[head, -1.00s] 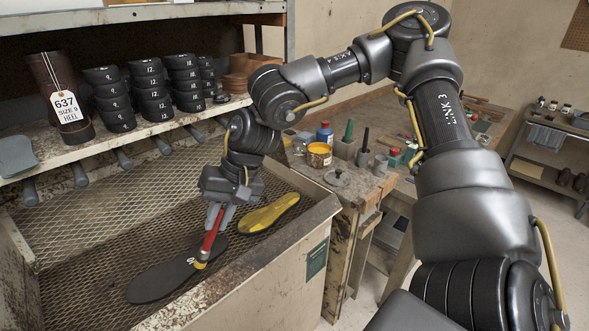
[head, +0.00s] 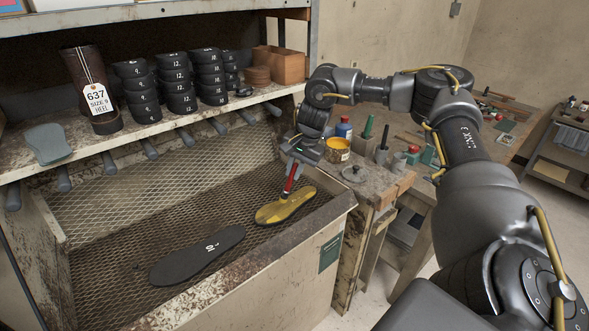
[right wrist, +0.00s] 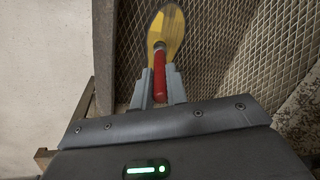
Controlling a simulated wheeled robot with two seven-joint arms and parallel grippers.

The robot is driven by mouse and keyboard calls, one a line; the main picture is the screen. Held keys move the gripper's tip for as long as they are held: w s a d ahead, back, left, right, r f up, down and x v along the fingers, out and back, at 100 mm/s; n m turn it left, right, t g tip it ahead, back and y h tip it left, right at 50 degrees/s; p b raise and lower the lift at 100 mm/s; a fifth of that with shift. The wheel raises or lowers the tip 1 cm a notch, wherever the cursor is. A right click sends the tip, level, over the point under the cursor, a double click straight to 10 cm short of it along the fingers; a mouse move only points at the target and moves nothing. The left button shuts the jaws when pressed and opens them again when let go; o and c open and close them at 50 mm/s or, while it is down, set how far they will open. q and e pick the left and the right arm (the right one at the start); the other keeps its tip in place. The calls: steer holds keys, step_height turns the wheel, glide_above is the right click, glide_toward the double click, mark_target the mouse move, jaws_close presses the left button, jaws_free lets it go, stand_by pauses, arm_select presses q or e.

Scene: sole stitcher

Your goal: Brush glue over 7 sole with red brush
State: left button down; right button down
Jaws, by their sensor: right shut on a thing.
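My right gripper (head: 293,164) is shut on the red-handled brush (head: 291,180). The right wrist view shows the red handle (right wrist: 160,88) between the two fingers, with the blurred yellow sole (right wrist: 172,32) beyond. The yellow sole's number cannot be read. A black sole (head: 190,262), with a white mark that looks like 10, lies at the left on the same mesh. My left gripper is not in view.
The soles lie in a mesh-floored tray with a worn front rim (head: 262,262). An open yellow glue can (head: 336,150) and a blue bottle (head: 344,128) stand on the bench behind. Stacked black heels (head: 180,85) and a brown boot shaft (head: 85,75) fill the shelf.

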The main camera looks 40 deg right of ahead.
step_height(320, 180, down, 5)
steer(key=b, duration=0.4)
steer(key=w+a+p, duration=0.1)
steer(key=w+a, duration=0.5)
steer(key=a, duration=0.1)
steer(key=shift+d, duration=0.1)
